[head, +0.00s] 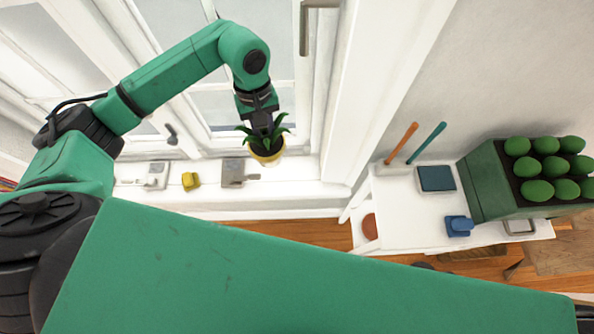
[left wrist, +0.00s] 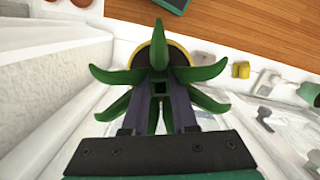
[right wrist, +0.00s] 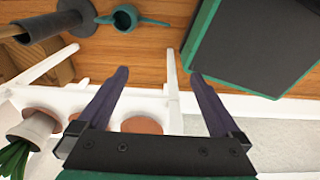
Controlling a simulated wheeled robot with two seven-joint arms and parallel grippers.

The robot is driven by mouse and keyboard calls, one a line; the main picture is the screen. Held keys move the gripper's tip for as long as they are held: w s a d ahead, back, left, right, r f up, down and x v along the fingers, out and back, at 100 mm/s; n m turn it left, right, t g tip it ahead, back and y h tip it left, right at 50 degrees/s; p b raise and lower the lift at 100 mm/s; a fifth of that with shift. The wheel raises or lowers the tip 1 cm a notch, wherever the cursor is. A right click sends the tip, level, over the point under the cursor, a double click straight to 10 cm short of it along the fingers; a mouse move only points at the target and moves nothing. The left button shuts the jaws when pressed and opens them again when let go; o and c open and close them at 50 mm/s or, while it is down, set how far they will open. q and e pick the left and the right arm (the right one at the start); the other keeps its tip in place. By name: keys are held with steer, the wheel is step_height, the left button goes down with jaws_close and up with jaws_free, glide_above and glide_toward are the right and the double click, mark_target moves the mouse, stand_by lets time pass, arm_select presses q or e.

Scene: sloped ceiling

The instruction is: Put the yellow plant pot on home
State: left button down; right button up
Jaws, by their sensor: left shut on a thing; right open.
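The yellow plant pot (head: 268,154) holds a spiky green plant and is at the window, over the white sill, in the head view. My left gripper (head: 263,130) comes down on it from above and is shut among the leaves; the leaves hide the exact grip. In the left wrist view the plant (left wrist: 160,72) sits between the fingers, with a bit of yellow rim behind. I cannot tell whether the pot touches the sill. No place marked as home can be made out. My right gripper (right wrist: 158,75) is open and empty in the right wrist view.
The sill (head: 210,200) also holds a grey plate-like thing (head: 232,172), a small yellow object (head: 190,181) and a pale device (head: 156,176). A white table (head: 395,215) at right bears a green planter (head: 487,180). A teal watering can (right wrist: 124,17) shows below.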

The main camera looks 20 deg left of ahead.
mark_target(266, 143)
arm_select(q)
step_height(266, 143, down, 5)
steer(key=n+b, duration=0.2)
steer(key=n, duration=0.1)
steer(key=n+b, duration=0.2)
steer(key=n, duration=0.1)
steer(key=shift+w+a+r+n+t+h, duration=0.1)
steer(key=shift+a+r+n+t+h, duration=0.05)
steer(key=shift+n+t+h, duration=0.25)
steer(key=n, duration=0.1)
steer(key=f+n+b, duration=0.1)
steer(key=n+b, duration=0.1)
steer(key=shift+w+d+f, duration=0.3)
steer(key=shift+w, duration=0.05)
step_height(266, 143, down, 13)
steer(key=w+d+n+t+b, duration=0.1)
steer(key=w+d+n+b, duration=0.1)
steer(key=n, duration=0.7)
steer(key=shift+w+d+r+b, duration=0.15)
steer(key=shift+d+b, duration=0.15)
steer(key=shift+b, duration=0.5)
arm_select(e)
steer(key=s+a+f, duration=0.1)
steer(key=a+f, duration=0.2)
steer(key=f, duration=0.8)
steer(key=shift+s+a+f, duration=0.2)
steer(key=shift+s, duration=0.15)
